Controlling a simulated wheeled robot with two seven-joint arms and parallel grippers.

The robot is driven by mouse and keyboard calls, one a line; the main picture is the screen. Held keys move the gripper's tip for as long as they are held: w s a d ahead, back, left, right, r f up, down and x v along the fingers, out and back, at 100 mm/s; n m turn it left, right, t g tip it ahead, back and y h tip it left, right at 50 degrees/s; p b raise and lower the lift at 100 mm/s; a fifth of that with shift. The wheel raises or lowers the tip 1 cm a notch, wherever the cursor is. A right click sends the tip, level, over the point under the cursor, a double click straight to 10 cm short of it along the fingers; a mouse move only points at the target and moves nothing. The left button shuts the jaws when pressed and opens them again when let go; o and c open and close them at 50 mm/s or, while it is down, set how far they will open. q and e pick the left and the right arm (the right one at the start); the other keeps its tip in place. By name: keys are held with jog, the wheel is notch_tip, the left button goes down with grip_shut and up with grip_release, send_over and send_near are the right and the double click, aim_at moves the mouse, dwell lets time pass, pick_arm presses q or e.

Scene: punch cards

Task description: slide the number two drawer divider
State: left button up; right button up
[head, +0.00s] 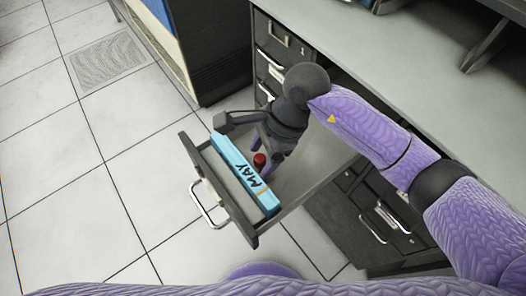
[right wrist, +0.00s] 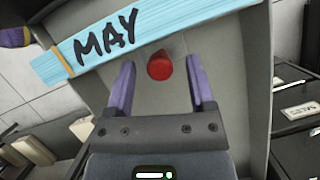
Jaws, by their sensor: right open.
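An open grey drawer (head: 187,150) holds a light blue card stack (head: 232,160) marked MAY. The stack also shows in the right wrist view (right wrist: 175,22). A small red knob-like piece (head: 259,161) is beside the stack, on its cabinet side; it also shows in the right wrist view (right wrist: 160,66). I cannot make out a number two or tell which part is the divider. My right gripper (head: 268,148) is inside the drawer, pointing down. In the right wrist view, its purple fingers (right wrist: 158,75) are open, with the red piece between their tips in the picture. My left gripper is out of view.
The drawer's metal handle (head: 206,208) faces the tiled floor (head: 100,215). Other shut drawers (head: 378,222) are in the dark cabinet below the grey desk top (head: 400,85). A dark cabinet (head: 215,45) stands at the back. The floor at left is clear.

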grip_shut()
jog(key=shift+w, duration=0.1)
dwell(1.2)
